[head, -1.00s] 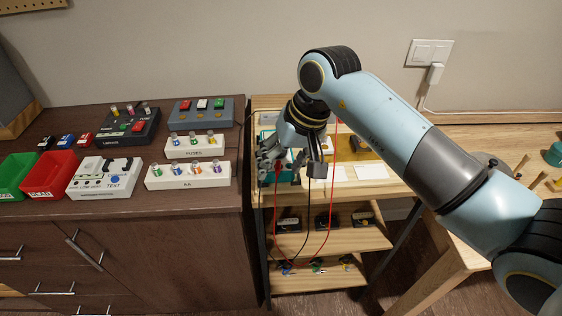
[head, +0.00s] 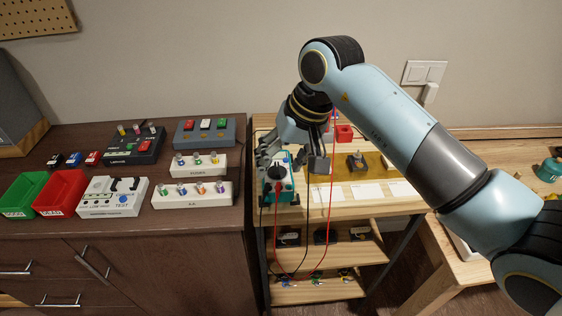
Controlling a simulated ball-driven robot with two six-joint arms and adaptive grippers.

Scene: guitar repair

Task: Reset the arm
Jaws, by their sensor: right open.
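My right arm comes in from the right, and its right gripper (head: 290,165) points down over the wooden shelf unit (head: 345,204). The right gripper is open, with its fingers spread to either side. A teal box with a black dial (head: 278,182) sits on the shelf top just below and beside the fingers, partly hidden by them. I cannot tell whether the fingers touch it. Red and black cables hang from the shelf top near it. My left gripper does not show.
A dark cabinet at left holds a green bin (head: 22,196), a red bin (head: 61,194), a white tester (head: 113,198), a white AA rack (head: 192,195) and other small boxes. Lower shelves hold small parts. A red cube (head: 344,132) and white cards (head: 364,192) are on the shelf top.

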